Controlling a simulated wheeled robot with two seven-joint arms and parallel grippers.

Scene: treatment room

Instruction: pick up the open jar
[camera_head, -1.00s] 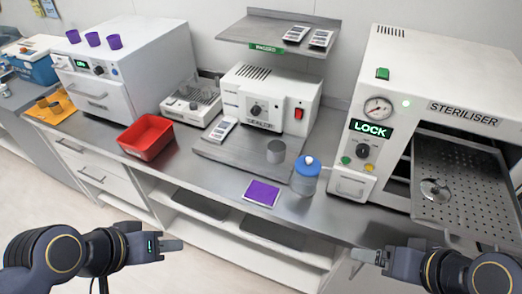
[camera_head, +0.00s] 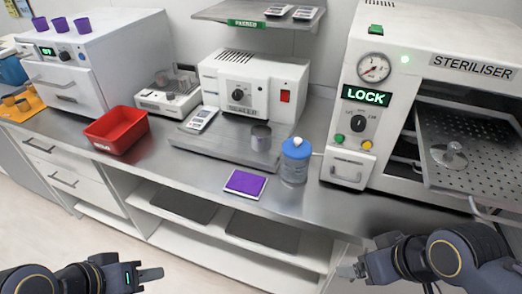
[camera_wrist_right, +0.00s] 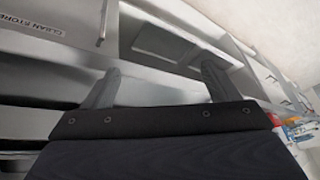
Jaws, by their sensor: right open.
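A small grey open-topped jar (camera_head: 261,137) stands upright on the metal plate in front of the sealer in the head view. A clear jar with a blue lid (camera_head: 295,160) stands to its right on the counter. My right gripper (camera_head: 345,271) is low in front of the counter, well apart from both jars. In the right wrist view its two fingers (camera_wrist_right: 158,82) are spread with nothing between them. My left gripper (camera_head: 150,274) is at the lower left, away from the jars; its finger gap cannot be made out.
The sealer (camera_head: 250,85) is behind the grey jar, and the steriliser (camera_head: 400,70) with its pulled-out perforated tray (camera_head: 480,150) is at right. A purple packet (camera_head: 245,184) lies near the counter edge. A red bin (camera_head: 116,130) stands left. Open shelves are below.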

